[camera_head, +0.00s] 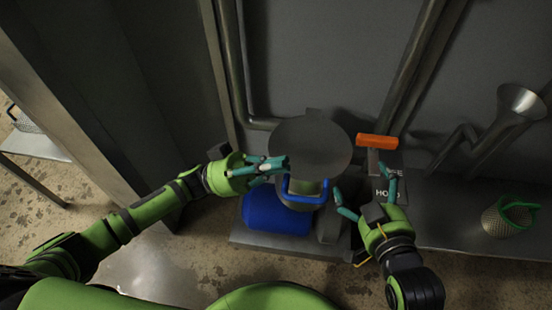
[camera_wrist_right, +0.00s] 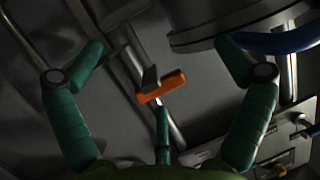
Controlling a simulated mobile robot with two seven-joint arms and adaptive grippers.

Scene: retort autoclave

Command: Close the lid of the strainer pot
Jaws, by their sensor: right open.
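The strainer pot shows in the head view as a small opening with a blue rim or handle (camera_head: 303,201). Its dark grey round lid (camera_head: 312,140) is a wide disc above and behind that opening, which is partly uncovered. My left gripper (camera_head: 287,165) is at the lid's lower left edge, fingers pointing right and close together; I cannot tell whether they touch the lid. My right gripper (camera_head: 365,190) is open and empty to the right of the pot. In the right wrist view its spread fingers (camera_wrist_right: 155,55) show, with a blue curved part (camera_wrist_right: 285,40) near one fingertip.
An orange handle (camera_head: 377,141) on a grey lever stands just above my right gripper. A blue tank (camera_head: 272,213) is below left of the pot. A mesh basket with green handle (camera_head: 507,218) and a metal funnel (camera_head: 520,101) are on the right. Pipes run up the wall.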

